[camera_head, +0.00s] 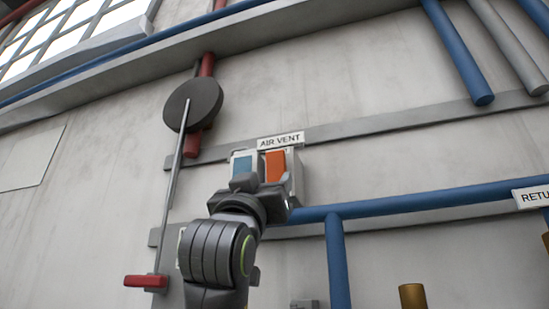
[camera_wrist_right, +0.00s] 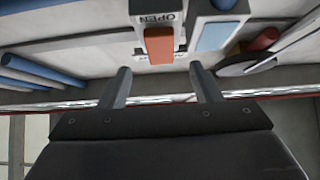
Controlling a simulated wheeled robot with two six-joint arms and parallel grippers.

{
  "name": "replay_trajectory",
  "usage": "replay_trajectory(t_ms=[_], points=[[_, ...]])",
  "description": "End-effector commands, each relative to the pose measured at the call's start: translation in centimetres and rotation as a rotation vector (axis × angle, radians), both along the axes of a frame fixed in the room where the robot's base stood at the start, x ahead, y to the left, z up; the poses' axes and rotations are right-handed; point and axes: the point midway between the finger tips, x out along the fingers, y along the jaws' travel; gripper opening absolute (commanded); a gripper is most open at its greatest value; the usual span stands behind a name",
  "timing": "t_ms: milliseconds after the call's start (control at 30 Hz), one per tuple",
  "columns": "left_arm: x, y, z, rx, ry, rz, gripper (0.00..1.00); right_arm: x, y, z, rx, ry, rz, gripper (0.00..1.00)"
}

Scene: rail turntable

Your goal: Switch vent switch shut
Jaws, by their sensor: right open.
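The vent switch is a pale box on the wall under an "AIR VENT" sign (camera_head: 280,141). It has a blue rocker (camera_head: 243,164) and an orange rocker (camera_head: 275,166). My right gripper (camera_head: 245,184) is in front of its lower part and hides it. In the right wrist view, my right gripper (camera_wrist_right: 163,74) is open and empty, its fingers apart. The orange rocker (camera_wrist_right: 159,45), beside an "OPEN" label (camera_wrist_right: 157,18), shows beyond the gap between them. The blue rocker (camera_wrist_right: 216,36) is to its right. I cannot tell whether anything touches. My left gripper is out of view.
A dark round disc (camera_head: 193,105) with a long rod and a red handle (camera_head: 146,281) is left of the switch. A blue pipe (camera_head: 420,200) runs right of the switch, with a branch going down. A brass-coloured cylinder (camera_head: 412,296) is at lower right.

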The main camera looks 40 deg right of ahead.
Motion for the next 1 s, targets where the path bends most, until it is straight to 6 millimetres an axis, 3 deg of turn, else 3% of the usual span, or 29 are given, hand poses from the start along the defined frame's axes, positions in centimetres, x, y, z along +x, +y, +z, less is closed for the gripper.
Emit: replay_trajectory(t_ms=[100, 400, 900, 1000], points=[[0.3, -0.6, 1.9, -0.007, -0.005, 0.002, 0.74, 0.7, -1.4, 2.0, 0.000, 0.002, -0.003, 0.58], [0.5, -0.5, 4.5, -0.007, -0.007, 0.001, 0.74, 2.0, -3.9, 4.7, 0.000, 0.001, -0.002, 0.58], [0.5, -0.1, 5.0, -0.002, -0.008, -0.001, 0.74, 2.5, -4.7, 5.2, 0.000, 0.001, 0.001, 0.58], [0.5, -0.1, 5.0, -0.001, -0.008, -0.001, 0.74, 2.5, -4.7, 5.2, 0.000, 0.001, 0.001, 0.46]])
